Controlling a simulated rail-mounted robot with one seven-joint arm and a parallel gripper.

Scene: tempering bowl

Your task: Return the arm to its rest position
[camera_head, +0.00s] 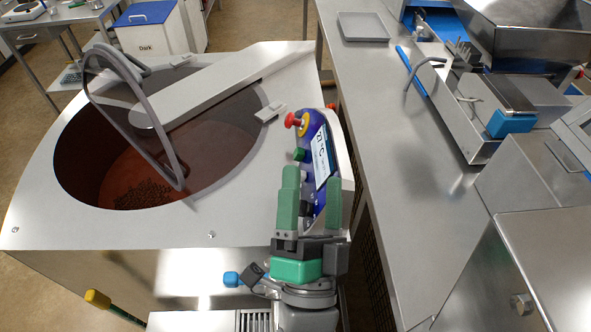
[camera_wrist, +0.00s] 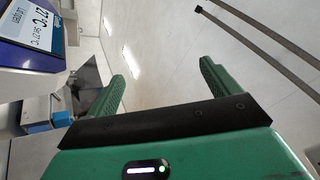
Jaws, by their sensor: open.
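My gripper (camera_head: 311,190) is in front of the tempering bowl's control panel (camera_head: 322,155) in the head view, with its green fingers pointing up. In the wrist view my gripper (camera_wrist: 160,88) is open, with nothing between its two green fingers. The panel's lit display (camera_wrist: 42,22) shows at the upper left of the wrist view. In the head view the fingers overlap the panel's lower part, and I cannot tell whether they touch it. The tempering bowl (camera_head: 235,150) is to the left of my gripper, with dark contents low inside.
A grey looped guard (camera_head: 130,110) stands up over the bowl. A red button (camera_head: 292,120) and a green button (camera_head: 299,154) stick out from the panel. A steel counter (camera_head: 395,180) runs along the right, with a grey tray (camera_head: 362,27) and a machine with a blue block (camera_head: 511,124).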

